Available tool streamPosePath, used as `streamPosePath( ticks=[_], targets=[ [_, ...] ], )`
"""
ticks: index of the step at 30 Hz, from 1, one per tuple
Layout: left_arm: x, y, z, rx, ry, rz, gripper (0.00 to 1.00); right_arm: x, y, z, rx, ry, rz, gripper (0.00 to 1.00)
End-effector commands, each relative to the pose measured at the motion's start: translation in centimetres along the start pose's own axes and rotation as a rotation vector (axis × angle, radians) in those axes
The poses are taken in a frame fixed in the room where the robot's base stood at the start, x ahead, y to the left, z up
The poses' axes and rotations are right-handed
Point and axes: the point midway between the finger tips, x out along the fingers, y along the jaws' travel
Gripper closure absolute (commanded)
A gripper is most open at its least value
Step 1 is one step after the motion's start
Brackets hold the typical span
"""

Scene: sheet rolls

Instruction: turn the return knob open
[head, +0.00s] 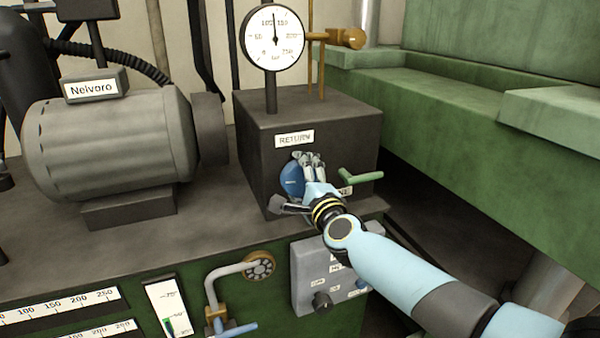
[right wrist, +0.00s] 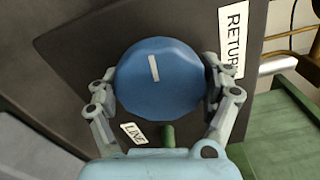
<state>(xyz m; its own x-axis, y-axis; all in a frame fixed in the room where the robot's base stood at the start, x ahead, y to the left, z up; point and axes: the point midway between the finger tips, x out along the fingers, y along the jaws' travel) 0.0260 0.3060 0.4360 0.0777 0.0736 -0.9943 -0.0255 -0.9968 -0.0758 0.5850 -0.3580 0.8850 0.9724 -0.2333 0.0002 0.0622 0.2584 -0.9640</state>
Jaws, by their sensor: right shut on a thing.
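The return knob (head: 291,181) is a round blue knob on the front of a dark box, under a white RETURN label (head: 294,139). My right gripper (head: 297,184) is at the knob, its arm coming in from the lower right. In the right wrist view the knob (right wrist: 160,80) sits between the two fingers (right wrist: 160,92), one on each side. A short white mark shows on its face. The right gripper is shut on the knob. My left gripper is not in view.
A green lever handle (head: 360,176) sticks out right of the knob. A round gauge (head: 273,37) stands on the box. A grey motor (head: 110,145) is at left. A pipe with a blue-handled valve (head: 232,328) and a small control panel (head: 328,275) are below.

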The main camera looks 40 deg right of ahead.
Motion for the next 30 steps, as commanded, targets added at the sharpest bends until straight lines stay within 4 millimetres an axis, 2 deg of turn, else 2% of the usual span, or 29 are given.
streamPosePath(
  ticks=[21,30],
  targets=[
    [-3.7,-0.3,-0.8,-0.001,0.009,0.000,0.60,0.0,-0.1,0.1,-0.678,-0.001,0.002,0.52],
    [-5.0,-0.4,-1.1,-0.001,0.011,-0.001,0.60,0.0,-0.1,0.1,-0.912,-0.001,0.002,0.52]
  ],
)
